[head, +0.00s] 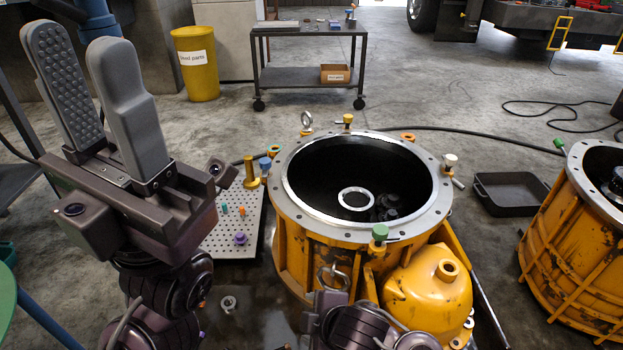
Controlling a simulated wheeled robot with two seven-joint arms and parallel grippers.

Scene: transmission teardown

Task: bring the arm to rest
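My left gripper (79,40) is raised at the upper left of the head view, its two grey fingers pointing up. The fingers stand apart with an empty gap between them, and the ribbed pad of one finger shows. It is clear of the transmission housing and touches nothing that I can see. Part of my other arm shows at the bottom middle, in front of the yellow housing; its gripper is not visible.
A yellow transmission housing (289,221) stands open in the middle, with a second housing (565,245) at right. A perforated plate (225,246) holds small coloured parts. A black tray (510,207), a yellow bin (197,85) and a cart (309,80) stand on the floor.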

